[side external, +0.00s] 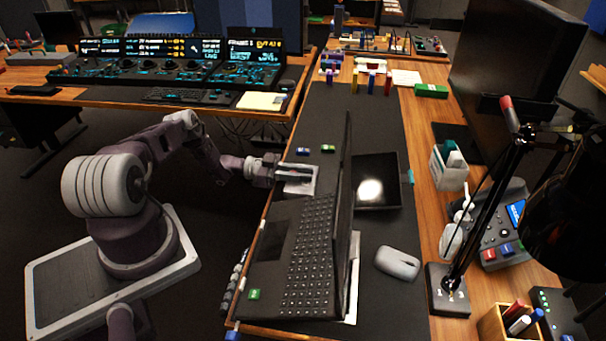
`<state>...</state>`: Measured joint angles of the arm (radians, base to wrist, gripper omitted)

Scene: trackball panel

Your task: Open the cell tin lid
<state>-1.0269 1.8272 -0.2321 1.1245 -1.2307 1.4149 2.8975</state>
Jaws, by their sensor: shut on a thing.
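The cell tin (301,188) is a small pale box on the dark desk mat, just beyond the open laptop's keyboard. My gripper (306,174) reaches in from the left over the tin. Its jaws are shut at the tin's lid, which is mostly covered by the fingers. At this size I cannot tell how far the lid is raised. Two small cells, one blue (303,152) and one green (327,149), lie on the mat behind the tin.
An open laptop (318,245) stands close in front, its upright screen right of my gripper. A dark tablet (377,181) lies beyond the screen. A white mouse (398,263) and a desk lamp (487,205) are further right.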

